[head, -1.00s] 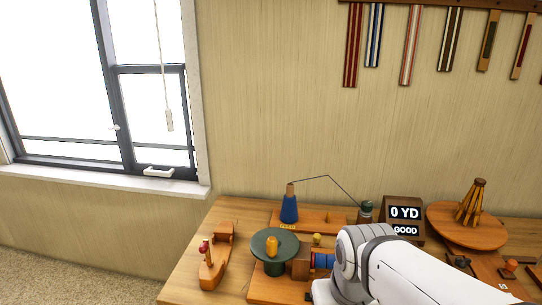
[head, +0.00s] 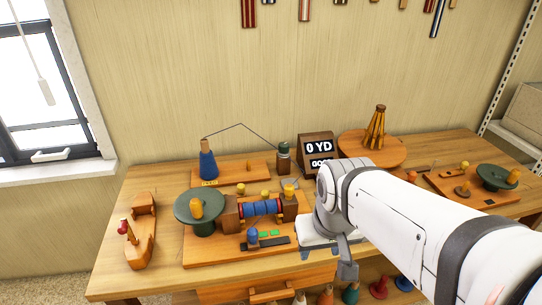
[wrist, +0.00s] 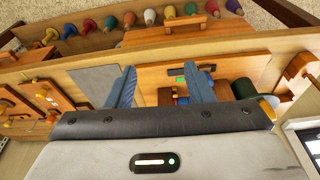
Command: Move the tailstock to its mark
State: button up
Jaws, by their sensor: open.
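The winder board (head: 205,250) lies on the bench in the head view. It carries a green disc wheel (head: 190,214) with an orange knob, a left wooden block (head: 229,213), a blue and red spool (head: 260,208) and a right wooden block (head: 290,207). The right block looks like the tailstock, but I cannot be sure. I cannot make out its mark. My gripper (wrist: 159,70) is open and empty. It is above the bench beside the board's right side in the head view.
A blue cone (head: 208,165), a display reading 0 YD (head: 318,146) and a round wooden stand (head: 352,146) stand behind. A wooden shuttle-like piece (head: 142,232) is at left, another green-disc device (head: 494,178) at right. Coloured cones (head: 379,288) sit below the bench front.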

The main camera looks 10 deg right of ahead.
aim_at(289, 202)
jog(key=k, duration=1.3)
jog(key=u, duration=0.3)
jog(key=i, duration=1.75)
jog(key=z, duration=0.55)
